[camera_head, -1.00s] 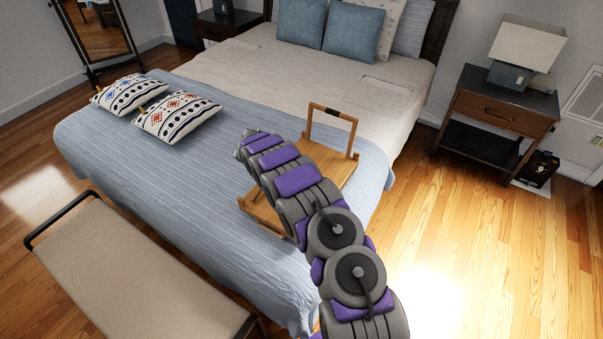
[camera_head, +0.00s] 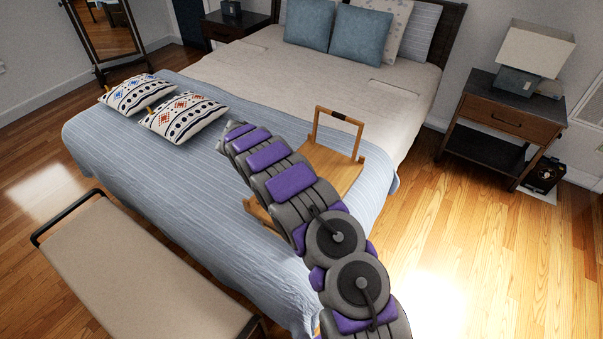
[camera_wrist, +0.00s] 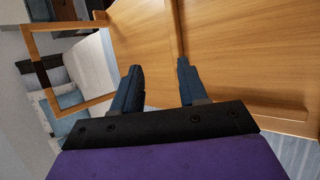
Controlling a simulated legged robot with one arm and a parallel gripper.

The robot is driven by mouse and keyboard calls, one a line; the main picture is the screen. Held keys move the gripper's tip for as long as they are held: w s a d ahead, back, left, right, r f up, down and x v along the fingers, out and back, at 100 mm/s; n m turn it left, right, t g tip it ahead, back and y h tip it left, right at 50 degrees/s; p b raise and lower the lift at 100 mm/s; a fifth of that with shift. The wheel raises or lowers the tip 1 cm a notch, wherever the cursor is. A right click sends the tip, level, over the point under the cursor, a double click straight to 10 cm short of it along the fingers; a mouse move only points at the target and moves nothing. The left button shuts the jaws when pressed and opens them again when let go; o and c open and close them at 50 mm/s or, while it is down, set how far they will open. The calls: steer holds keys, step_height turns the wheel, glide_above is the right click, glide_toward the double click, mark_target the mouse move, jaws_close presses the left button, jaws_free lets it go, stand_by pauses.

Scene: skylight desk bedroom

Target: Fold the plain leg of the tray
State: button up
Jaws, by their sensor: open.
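The wooden tray (camera_head: 338,168) rests on the blue blanket near the bed's right edge, partly hidden behind my arm. Its far leg (camera_head: 316,124) is a frame standing upright with a dark band on its top bar; it also shows at left in the wrist view (camera_wrist: 66,24). Wood at the tray's near side (camera_head: 257,212) shows beside my arm, but I cannot tell whether it is the plain leg. In the wrist view, my gripper (camera_wrist: 158,84) is open and empty, its fingers in front of the tray's wooden surface (camera_wrist: 235,55). Contact cannot be told.
The bed's blue blanket (camera_head: 190,185) is clear left of the tray. Two patterned pillows (camera_head: 180,116) lie at its far left. A bench (camera_head: 140,270) stands at the bed's foot. A nightstand (camera_head: 505,120) stands at right, with open wooden floor in front.

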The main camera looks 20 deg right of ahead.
steer(key=v, duration=0.9)
steer(key=shift+a+p, duration=0.2)
steer(key=shift+p, duration=0.1)
